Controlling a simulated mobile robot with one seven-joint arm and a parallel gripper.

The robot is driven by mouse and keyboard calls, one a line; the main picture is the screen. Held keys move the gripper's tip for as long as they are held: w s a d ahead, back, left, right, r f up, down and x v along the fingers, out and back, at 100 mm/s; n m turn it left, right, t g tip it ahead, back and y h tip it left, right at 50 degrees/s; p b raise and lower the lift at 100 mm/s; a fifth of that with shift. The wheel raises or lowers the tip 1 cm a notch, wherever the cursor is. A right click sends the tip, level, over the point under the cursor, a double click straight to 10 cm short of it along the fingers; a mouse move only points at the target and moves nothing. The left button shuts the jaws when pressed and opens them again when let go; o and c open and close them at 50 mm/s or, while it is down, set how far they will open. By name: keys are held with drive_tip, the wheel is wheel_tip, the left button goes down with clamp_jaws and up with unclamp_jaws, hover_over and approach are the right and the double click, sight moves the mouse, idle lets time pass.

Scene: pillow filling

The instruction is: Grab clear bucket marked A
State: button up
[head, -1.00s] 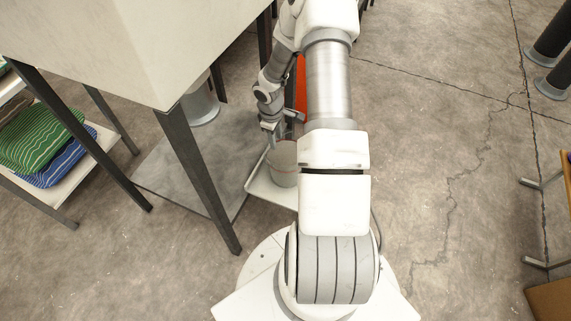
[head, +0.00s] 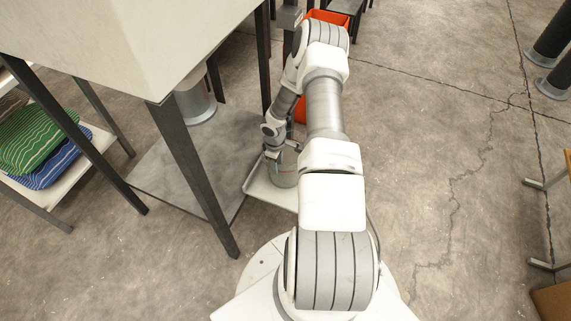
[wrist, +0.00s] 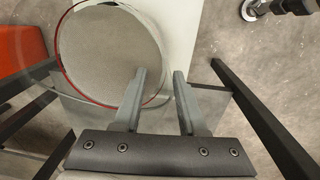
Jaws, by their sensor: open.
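A clear round bucket with a thin red line around its rim (wrist: 105,45) fills the upper left of the wrist view. In the head view the bucket (head: 285,178) stands on a white tray and is partly covered by my arm. No letter A is readable on it. My gripper (wrist: 160,75) is open. In the wrist view its left finger overlaps the bucket's opening and its right finger lies outside the rim. I cannot tell whether either finger touches the bucket. In the head view my gripper (head: 277,153) is just above the bucket.
The white tray (head: 262,193) is beside a dark-legged stand (head: 185,160) with a large pale hopper (head: 130,35). An orange bin (head: 330,17) is behind my arm. Striped pillows (head: 35,140) lie on a left shelf. The floor to the right is largely open.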

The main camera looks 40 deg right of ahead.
sight(278, 177)
wheel_tip(278, 177, down, 5)
drive_tip(key=shift+d+b, duration=0.1)
drive_tip(key=shift+b, duration=0.7)
clamp_jaws()
drive_tip(key=shift+w, duration=0.1)
idle(0.7)
